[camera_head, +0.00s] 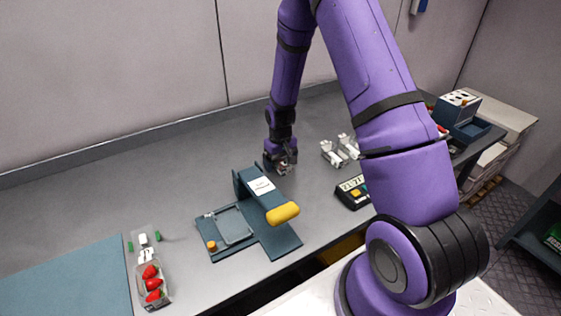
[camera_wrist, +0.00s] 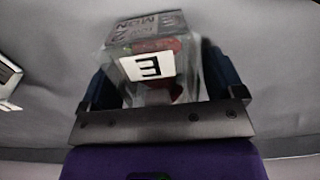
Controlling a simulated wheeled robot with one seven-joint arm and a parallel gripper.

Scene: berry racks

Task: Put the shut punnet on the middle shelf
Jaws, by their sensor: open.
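My gripper (camera_head: 280,165) is low over the grey counter, behind the blue press. In the wrist view its two blue fingers (camera_wrist: 160,82) stand apart, one on each side of a clear punnet (camera_wrist: 188,82). The punnet holds red fruit and bears a white label with one large black character and a grey printed strip. It looks slightly tilted in that view, and I cannot tell whether the fingers touch it. In the head view the gripper mostly hides this punnet. The middle shelf cannot be made out; part of a dark rack (camera_head: 540,232) shows at the right edge.
The blue press (camera_head: 281,238) with a yellow handle stands in front of my gripper. A long clear tray (camera_head: 140,281) of red berries lies at left, beside a blue mat (camera_head: 70,279). White items (camera_head: 340,150), a black display device (camera_head: 352,191) and a blue box (camera_head: 463,117) stand at right.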

